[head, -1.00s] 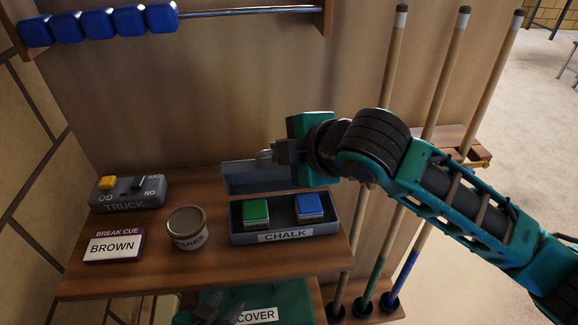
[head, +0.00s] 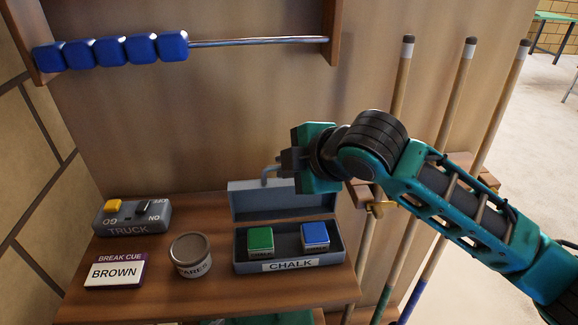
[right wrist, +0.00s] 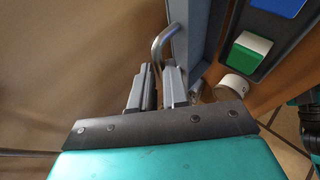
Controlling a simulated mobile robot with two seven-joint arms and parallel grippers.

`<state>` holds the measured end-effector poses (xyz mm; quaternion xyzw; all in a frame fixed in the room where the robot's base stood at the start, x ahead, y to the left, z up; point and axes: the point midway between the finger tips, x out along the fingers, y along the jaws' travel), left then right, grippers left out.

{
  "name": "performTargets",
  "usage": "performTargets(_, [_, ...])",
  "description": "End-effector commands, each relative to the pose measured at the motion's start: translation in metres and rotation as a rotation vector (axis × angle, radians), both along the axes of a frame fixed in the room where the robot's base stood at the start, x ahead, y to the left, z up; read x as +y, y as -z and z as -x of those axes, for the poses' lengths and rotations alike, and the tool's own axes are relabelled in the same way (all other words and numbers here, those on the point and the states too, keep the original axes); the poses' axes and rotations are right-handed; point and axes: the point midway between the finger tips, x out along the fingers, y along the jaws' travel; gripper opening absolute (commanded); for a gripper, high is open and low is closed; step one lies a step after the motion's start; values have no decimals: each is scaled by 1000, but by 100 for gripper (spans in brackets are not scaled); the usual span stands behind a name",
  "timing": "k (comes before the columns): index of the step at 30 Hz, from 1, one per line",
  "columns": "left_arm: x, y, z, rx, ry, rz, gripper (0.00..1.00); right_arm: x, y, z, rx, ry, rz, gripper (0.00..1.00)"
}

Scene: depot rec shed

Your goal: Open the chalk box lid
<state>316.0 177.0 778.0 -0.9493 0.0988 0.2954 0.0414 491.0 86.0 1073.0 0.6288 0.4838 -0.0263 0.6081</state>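The grey chalk box (head: 339,251), labelled CHALK, stands on the wooden shelf with its lid (head: 252,204) raised roughly upright at the back. A green chalk cube (head: 260,241) and a blue chalk cube (head: 315,236) sit inside. My right gripper (head: 284,162) is at the top of the lid, by its bent handle (head: 266,173). In the right wrist view the handle (right wrist: 166,38) runs down from the lid (right wrist: 186,45) in between the fingers (right wrist: 158,75), which look closed on it. The arm hides the lid's upper right corner.
Left of the box are a round tin (head: 191,254), a BREAK CUE BROWN card (head: 115,271) and a TRUCK switch box (head: 132,218). Cues (head: 455,95) stand upright at the right, behind my arm. A rail with blue beads (head: 110,50) hangs above.

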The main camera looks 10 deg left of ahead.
Motion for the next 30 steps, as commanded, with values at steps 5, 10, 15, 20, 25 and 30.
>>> performTargets(5, [0,0,0,0,1,-1,43,0,-2,0,-3,-1,-1,30])
performTargets(10, [0,0,0,0,1,-1,43,0,0,0,1,-1,2,36])
performTargets(15, [0,0,0,0,1,-1,43,-1,0,2,3,-1,4,36])
performTargets(20, [0,1,0,0,1,-1,43,-11,-11,10,0,-2,2,36])
performTargets(25, [0,1,0,0,1,-1,43,-32,-33,29,-2,-2,3,36])
performTargets(30, [0,1,0,0,1,-1,43,-53,-57,48,-3,-1,2,36])
